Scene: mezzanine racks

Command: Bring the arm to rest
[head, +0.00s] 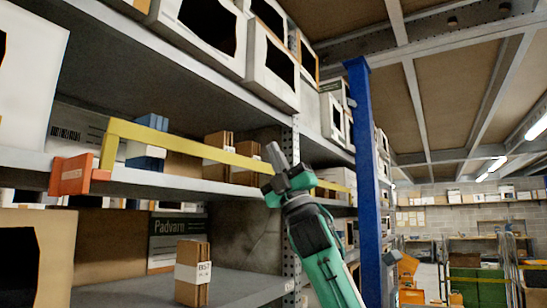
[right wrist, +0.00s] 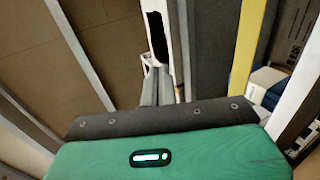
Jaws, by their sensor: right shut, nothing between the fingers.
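My right gripper (head: 276,160) is raised in front of the rack in the middle of the head view, on my green and dark arm. Its fingers point up and are shut with nothing between them. In the right wrist view the shut fingers (right wrist: 157,85) stand up beyond the dark edge of the gripper body. The gripper overlaps the yellow bar (head: 190,146) in the head view; I cannot tell whether they touch. My left gripper does not show in either view.
The rack's shelves (head: 170,185) hold white bins (head: 272,70), brown cartons (head: 193,273) and blue boxes (head: 148,140). An orange bracket (head: 72,175) sits at the bar's left end. A blue post (head: 364,170) stands right of my arm. An open hall lies farther right.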

